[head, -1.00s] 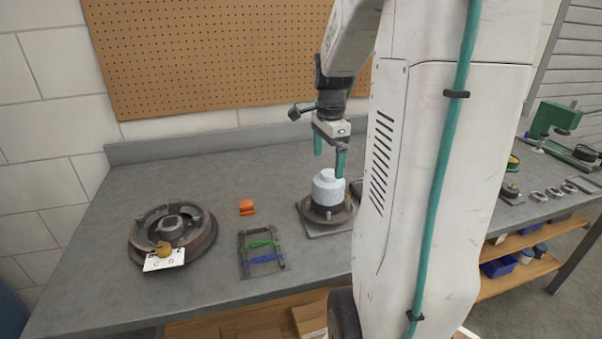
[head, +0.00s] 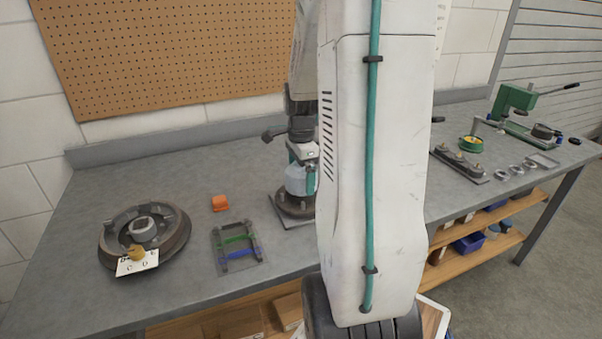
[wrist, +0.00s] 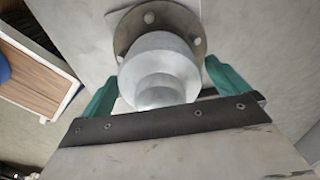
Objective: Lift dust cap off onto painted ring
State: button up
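The dust cap (head: 297,181) is a pale blue-white stepped cylinder. It stands upright on a dark round hub flange (head: 292,204) on the bench, partly hidden by my arm in the head view. In the wrist view the cap (wrist: 160,68) lies between the two teal fingers of my gripper (wrist: 165,78), with the flange (wrist: 136,27) and its bolt holes beyond. A gap shows between each finger and the cap, so the gripper looks open around it. In the head view my gripper (head: 303,168) is down at the cap. I cannot make out a painted ring.
A brake drum assembly (head: 172,245) with a lettered card sits at the left. Bolted blocks (head: 458,164) and a green press (head: 513,106) stand at the right.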

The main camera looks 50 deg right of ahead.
jog(key=c, duration=0.8)
jog(key=shift+r, duration=0.15)
